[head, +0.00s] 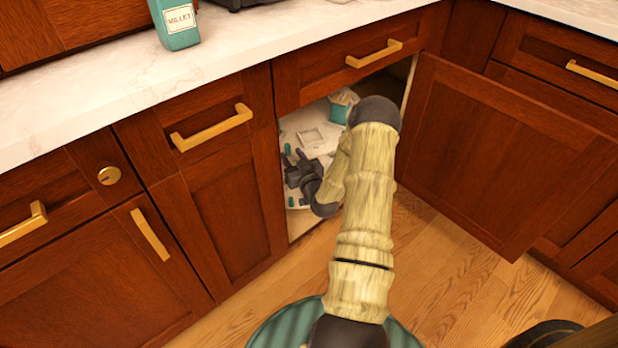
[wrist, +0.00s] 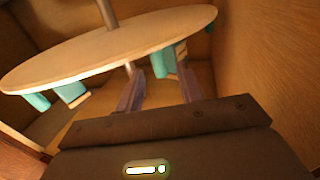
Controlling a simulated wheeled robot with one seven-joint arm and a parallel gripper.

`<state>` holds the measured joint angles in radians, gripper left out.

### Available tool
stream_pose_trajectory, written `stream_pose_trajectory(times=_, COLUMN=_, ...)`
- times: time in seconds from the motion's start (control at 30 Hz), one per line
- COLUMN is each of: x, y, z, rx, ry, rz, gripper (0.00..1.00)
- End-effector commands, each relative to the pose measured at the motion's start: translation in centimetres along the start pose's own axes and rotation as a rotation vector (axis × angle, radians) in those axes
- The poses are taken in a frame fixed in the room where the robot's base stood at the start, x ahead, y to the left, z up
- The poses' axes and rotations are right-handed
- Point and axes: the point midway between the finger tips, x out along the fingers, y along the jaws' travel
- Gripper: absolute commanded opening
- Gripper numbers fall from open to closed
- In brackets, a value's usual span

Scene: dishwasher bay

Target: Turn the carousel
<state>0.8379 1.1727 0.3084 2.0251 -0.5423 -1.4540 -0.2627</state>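The carousel is a round, pale disc (head: 318,150) inside the open corner cabinet. Small teal pieces sit at its left rim, and a teal box (head: 341,104) stands at its back. In the wrist view, the wooden disc (wrist: 110,50) appears tilted around a central post (wrist: 108,14), with teal pieces (wrist: 70,93) along its near edge. My gripper (head: 300,172) reaches into the cabinet at the disc's left side. In the wrist view, my gripper (wrist: 161,74) has its fingers apart, with a teal piece (wrist: 166,60) showing between them; contact cannot be told.
The cabinet door (head: 500,150) stands open to the right. The cabinet's left frame is close to my gripper. A teal millet container (head: 176,22) stands on the counter (head: 90,90) above.

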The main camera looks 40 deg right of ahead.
Motion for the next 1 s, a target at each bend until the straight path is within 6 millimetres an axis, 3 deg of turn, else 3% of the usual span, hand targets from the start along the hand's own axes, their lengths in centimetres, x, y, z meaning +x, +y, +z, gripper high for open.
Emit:
stream_pose_trajectory(times=0.4, x=-8.6, y=0.0, z=-0.1, rx=0.004, ry=-0.005, rz=0.002, gripper=0.37)
stream_pose_trajectory(times=0.6, x=-11.8, y=0.0, z=-0.1, rx=0.003, ry=-0.004, rz=0.001, gripper=0.37)
stream_pose_trajectory(times=1.0, x=-12.9, y=0.0, z=0.0, rx=0.001, ry=0.0, rz=0.001, gripper=0.37)
